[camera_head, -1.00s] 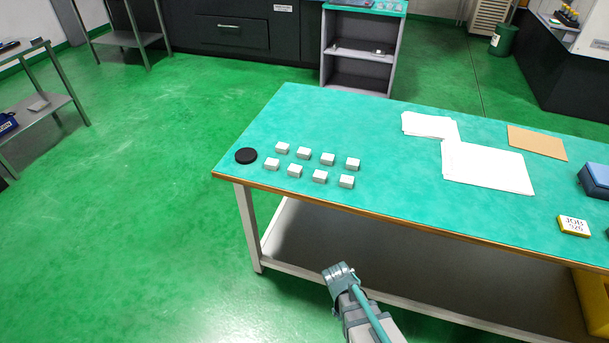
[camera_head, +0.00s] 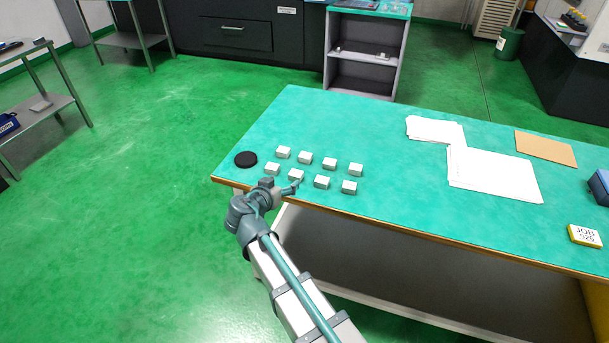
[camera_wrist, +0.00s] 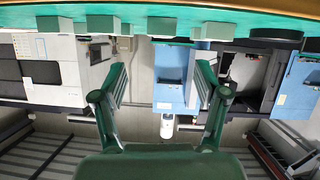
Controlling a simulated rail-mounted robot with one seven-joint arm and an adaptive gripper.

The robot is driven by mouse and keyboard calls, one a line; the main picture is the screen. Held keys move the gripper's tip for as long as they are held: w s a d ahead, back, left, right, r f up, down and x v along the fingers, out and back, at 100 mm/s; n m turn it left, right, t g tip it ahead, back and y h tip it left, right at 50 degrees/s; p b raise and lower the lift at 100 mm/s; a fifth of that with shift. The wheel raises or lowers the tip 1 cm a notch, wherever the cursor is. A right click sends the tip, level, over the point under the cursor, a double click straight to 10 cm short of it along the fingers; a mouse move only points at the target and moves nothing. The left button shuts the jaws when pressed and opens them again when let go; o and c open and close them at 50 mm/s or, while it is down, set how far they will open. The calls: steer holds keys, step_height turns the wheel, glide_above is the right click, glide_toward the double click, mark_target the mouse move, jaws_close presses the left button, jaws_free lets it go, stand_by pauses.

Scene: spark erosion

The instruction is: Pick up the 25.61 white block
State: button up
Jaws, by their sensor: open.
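Several small white blocks stand in two rows on the left part of the green table; the back row includes one block (camera_head: 329,163) and the front row another block (camera_head: 321,182). No number is readable on any block, so I cannot tell which is 25.61. My gripper (camera_head: 293,188) is at the table's front edge, beside the front row, close to the second block from the left and partly in front of it. In the wrist view my gripper (camera_wrist: 162,78) is open with nothing between its fingers. Blocks (camera_wrist: 163,27) appear there in shadow along the top.
The green table (camera_head: 400,190) has a wooden front edge. A black round disc (camera_head: 245,159) lies left of the blocks. White papers (camera_head: 495,175), a brown sheet (camera_head: 545,145) and a yellow-edged JOB sign (camera_head: 585,235) lie to the right. The table between blocks and papers is clear.

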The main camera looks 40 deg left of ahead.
mark_target(295, 175)
steer(key=shift+m, duration=0.6)
steer(key=p+x, duration=0.1)
steer(key=x, duration=0.4)
steer(key=shift+w+a, duration=0.1)
steer(key=shift+a, duration=0.05)
steer(key=shift+f+p+x, duration=0.15)
steer(key=shift+p+x, duration=0.4)
steer(key=shift+x, duration=0.85)
steer(key=shift+f+p+x, duration=0.1)
steer(key=shift+p+x, duration=0.4)
steer(key=shift+x, duration=0.9)
steer(key=shift+c, duration=0.3)
jaws_close()
